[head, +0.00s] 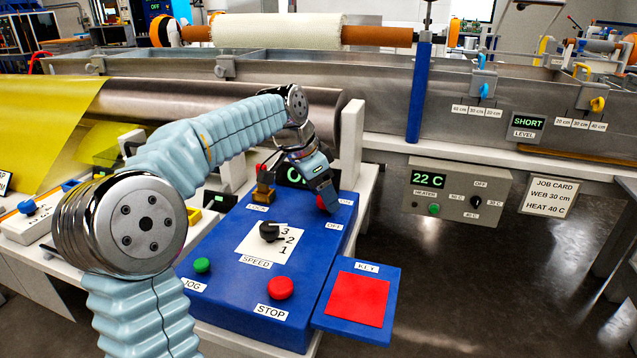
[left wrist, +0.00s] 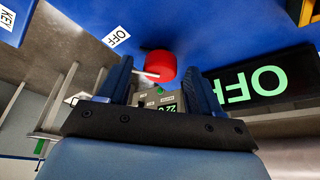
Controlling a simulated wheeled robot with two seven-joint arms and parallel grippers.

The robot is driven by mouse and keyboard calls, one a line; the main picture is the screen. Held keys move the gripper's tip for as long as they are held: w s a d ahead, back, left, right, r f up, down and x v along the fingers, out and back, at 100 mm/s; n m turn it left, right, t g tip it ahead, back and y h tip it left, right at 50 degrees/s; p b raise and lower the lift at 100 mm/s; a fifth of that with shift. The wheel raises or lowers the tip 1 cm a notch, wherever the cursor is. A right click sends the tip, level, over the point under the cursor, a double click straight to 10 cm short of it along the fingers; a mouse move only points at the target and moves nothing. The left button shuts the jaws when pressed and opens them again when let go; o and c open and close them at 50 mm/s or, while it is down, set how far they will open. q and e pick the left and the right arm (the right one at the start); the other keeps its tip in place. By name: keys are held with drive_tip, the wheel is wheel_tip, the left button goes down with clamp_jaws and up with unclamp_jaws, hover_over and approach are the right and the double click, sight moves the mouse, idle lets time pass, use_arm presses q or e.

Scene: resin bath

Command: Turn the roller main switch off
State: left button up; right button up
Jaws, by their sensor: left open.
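The red main switch knob (left wrist: 161,64) with a white pointer stands on the blue panel in the left wrist view. The pointer points left in that view, not straight at the OFF label (left wrist: 116,36). My left gripper (left wrist: 159,76) is open, its fingers on either side of the knob; I cannot tell whether they touch it. In the head view the gripper (head: 326,203) is at the panel's far right corner and hides most of the knob. The display (left wrist: 250,84) reads OFF, upside down in the wrist view.
The blue panel (head: 225,248) also bears a black speed dial (head: 269,231), a green jog button (head: 202,265), a red stop button (head: 280,288) and a brass lock (head: 263,195). A red key pad (head: 358,299) sits at right. A heater box (head: 456,193) hangs on the bath.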

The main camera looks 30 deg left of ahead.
use_arm(q)
drive_tip(key=v, duration=1.3)
drive_tip(key=shift+r, duration=0.3)
drive_tip(key=shift+s, duration=0.1)
